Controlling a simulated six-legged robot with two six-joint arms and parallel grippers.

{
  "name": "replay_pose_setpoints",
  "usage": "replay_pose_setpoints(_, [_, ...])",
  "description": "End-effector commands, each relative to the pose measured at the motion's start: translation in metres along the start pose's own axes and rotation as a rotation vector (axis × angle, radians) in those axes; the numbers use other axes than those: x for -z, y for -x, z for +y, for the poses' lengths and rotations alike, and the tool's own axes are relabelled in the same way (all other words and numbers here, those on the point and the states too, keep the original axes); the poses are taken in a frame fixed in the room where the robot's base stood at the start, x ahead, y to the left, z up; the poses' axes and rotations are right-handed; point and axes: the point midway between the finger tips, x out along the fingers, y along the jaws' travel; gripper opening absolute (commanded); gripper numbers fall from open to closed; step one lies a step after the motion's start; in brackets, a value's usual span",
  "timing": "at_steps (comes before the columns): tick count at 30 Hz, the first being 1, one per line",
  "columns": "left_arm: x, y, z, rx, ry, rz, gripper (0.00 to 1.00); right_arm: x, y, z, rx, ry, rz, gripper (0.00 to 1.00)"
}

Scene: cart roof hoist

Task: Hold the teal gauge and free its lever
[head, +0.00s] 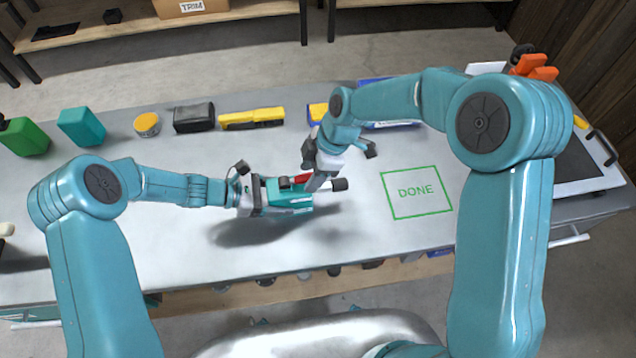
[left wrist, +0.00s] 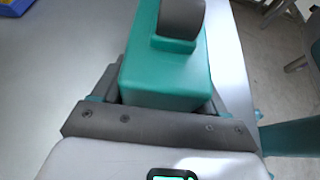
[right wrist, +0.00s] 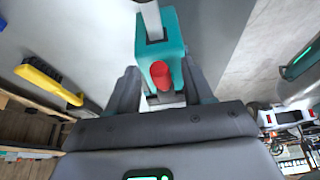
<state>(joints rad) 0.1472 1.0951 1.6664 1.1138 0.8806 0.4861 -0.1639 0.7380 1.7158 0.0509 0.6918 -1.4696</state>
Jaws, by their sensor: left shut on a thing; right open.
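The teal gauge (head: 297,197) is above the middle of the grey bench, with its shadow below. My left gripper (head: 252,194) is shut on its left end; in the left wrist view, the fingers flank the teal body (left wrist: 165,78), which has a dark grey knob (left wrist: 182,18). The red lever (head: 302,178) shows on the gauge's far side, partly hidden by my right arm. In the right wrist view, the red lever (right wrist: 160,74) points between the open fingers of my right gripper (right wrist: 160,84), with a gap on both sides. A pale rod stands out of the teal body there.
A green DONE square (head: 417,192) on the bench is empty.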

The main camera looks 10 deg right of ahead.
Motion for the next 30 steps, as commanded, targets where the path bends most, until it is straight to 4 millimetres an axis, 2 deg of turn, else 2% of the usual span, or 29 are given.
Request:
replay_pose_setpoints(1, [-0.0008,0.0002,0.0002,0.000,-0.001,-0.001,0.44,0.0000,0.0002,0.0000,0.000,0.000,0.000,0.51])
replay_pose_setpoints(4, [-0.0008,0.0002,0.0002,0.000,-0.001,-0.002,0.44,0.0000,0.0002,0.0000,0.000,0.000,0.000,0.18])
replay_pose_setpoints(5, [-0.0008,0.0002,0.0002,0.000,-0.001,-0.002,0.44,-0.0001,0.0003,0.0000,0.000,0.000,0.000,0.14])
replay_pose_setpoints(30, [-0.0001,0.0000,0.0001,0.000,0.000,0.000,0.44,0.0058,0.0083,0.0004,-0.001,0.000,0.001,0.15])
